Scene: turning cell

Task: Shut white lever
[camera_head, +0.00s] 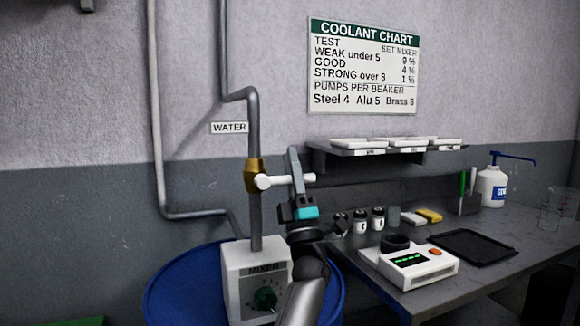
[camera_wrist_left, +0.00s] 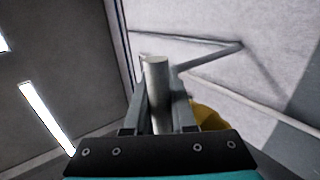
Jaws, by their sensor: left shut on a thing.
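The white lever (camera_head: 275,181) sticks out sideways to the right from the brass valve (camera_head: 253,168) on the grey vertical pipe, under the WATER sign. It lies roughly level, across the pipe. My left gripper (camera_head: 295,160) points up at the lever, with its fingers shut on the lever's outer part. The lever's tip shows just right of the fingers. In the left wrist view, the pale round lever (camera_wrist_left: 156,85) sits between the two grey fingers. The brass valve (camera_wrist_left: 208,117) is partly hidden behind the right finger there. My right gripper is not in view.
The mixer box (camera_head: 248,272) with a green knob stands below the valve, at the blue drum (camera_head: 190,286). A shelf hangs above the bench.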

